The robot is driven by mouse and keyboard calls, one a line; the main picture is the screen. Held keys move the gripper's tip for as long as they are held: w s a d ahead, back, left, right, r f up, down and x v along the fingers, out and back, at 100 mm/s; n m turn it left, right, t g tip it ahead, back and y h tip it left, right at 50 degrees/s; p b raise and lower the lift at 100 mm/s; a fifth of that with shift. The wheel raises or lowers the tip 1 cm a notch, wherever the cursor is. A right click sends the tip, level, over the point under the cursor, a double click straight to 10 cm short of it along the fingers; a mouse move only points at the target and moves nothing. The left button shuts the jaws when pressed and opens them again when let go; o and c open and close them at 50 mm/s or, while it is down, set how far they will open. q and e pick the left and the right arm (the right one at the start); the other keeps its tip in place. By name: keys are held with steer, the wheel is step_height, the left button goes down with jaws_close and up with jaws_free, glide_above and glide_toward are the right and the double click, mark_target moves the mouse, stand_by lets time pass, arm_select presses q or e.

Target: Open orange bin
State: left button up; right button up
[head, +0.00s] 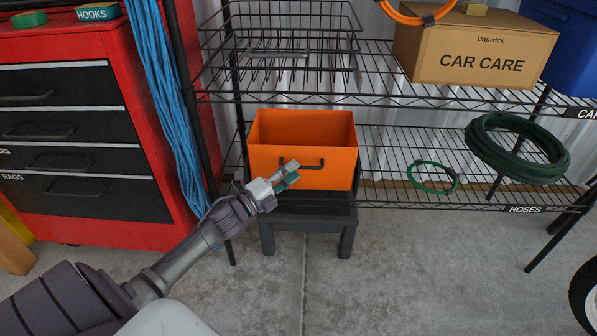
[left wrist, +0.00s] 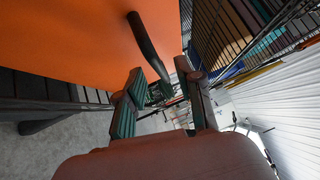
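The orange bin (head: 328,170) sits on a small dark stool (head: 310,222) in front of the wire shelf. Its top is open and its inner walls show in the head view. A black bar handle (head: 313,163) is on its front face. The handle (left wrist: 148,45) also shows against the orange face (left wrist: 75,40) in the left wrist view. My left gripper (head: 285,175) is in front of the bin's face at the left end of the handle. Its fingers (left wrist: 160,98) are apart, with the handle's lower end near the gap; contact cannot be told. My right gripper is not in view.
A red tool chest (head: 150,120) and hanging blue cords (head: 165,100) stand to the left. The wire shelf (head: 400,150) holds a green hose (head: 500,150) and a CAR CARE box (head: 478,50). Floor in front of the stool is clear; a wheel (head: 588,295) is at far right.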

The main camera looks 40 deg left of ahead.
mark_target(303, 153)
arm_select(q)
steer(key=shift+x, duration=1.5)
jaws_close()
